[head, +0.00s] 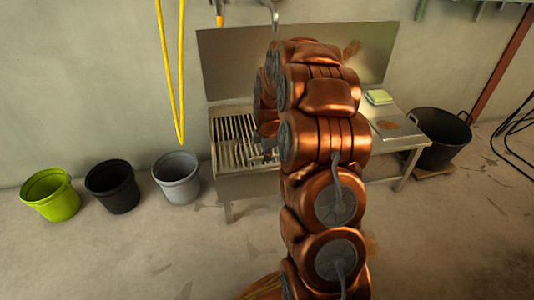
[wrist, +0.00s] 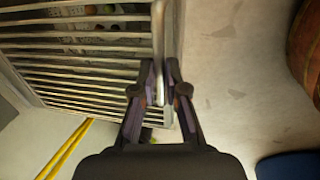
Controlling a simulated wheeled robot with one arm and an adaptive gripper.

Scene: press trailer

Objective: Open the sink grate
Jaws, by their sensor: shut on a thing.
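The sink grate (head: 236,140), a row of pale metal bars, covers the left part of the metal sink in the head view. In the wrist view the grate (wrist: 85,72) fills the upper left, with a slim bar-like handle (wrist: 158,30) along its right edge. My gripper (wrist: 161,78) is shut on this handle, one finger on each side of it. In the head view my gripper (head: 268,150) is mostly hidden by my copper arm at the grate's right side. I cannot tell whether the grate is raised.
The sink counter (head: 390,130) holds a green-yellow sponge-like block (head: 378,97). Green (head: 50,196), black (head: 112,187) and grey (head: 177,178) buckets stand on the floor at left. A black tub (head: 440,140) stands at right. A yellow hose (head: 172,70) hangs at the wall.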

